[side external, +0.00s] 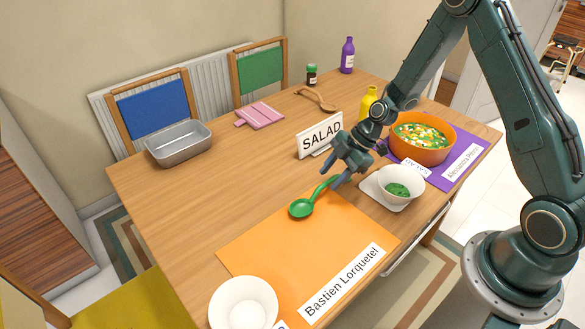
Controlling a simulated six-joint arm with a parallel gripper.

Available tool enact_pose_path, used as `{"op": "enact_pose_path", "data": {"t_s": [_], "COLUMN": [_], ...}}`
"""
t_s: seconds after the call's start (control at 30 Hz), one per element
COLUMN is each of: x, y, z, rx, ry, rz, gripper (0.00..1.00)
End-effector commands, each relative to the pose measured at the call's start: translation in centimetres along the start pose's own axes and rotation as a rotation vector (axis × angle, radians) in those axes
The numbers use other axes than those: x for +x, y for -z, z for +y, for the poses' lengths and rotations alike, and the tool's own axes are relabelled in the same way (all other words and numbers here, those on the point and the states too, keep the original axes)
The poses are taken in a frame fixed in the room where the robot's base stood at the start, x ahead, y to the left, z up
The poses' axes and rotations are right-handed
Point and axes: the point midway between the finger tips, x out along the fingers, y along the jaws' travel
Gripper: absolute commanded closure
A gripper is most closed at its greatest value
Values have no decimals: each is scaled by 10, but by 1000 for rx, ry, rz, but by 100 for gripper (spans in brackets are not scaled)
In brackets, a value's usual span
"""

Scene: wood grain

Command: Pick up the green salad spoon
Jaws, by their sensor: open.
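The green salad spoon (303,207) lies on the table at the far edge of the orange placemat (260,247), in the middle of the side view. Its bowl is at the lower left and its handle runs up to the right. My gripper (337,180) is open, with its fingers close to the handle's upper end. I cannot tell whether the fingers touch the handle or are just above it.
Right of my gripper stand a white bowl with green contents (398,188) and an orange salad bowl (421,141). A "SALAD" sign (320,134) stands just behind. A white bowl (243,303) is at the front. The table left of the spoon is clear.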

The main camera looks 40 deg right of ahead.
Motion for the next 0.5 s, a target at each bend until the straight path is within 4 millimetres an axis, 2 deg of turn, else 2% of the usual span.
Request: {"op": "enact_pose_path", "data": {"t_s": [0.2, 0.5], "x": [19, 22], "y": [0, 0], "z": [0, 0], "rx": [0, 0], "ry": [0, 0], "rz": [-1, -1], "gripper": [56, 56]}}
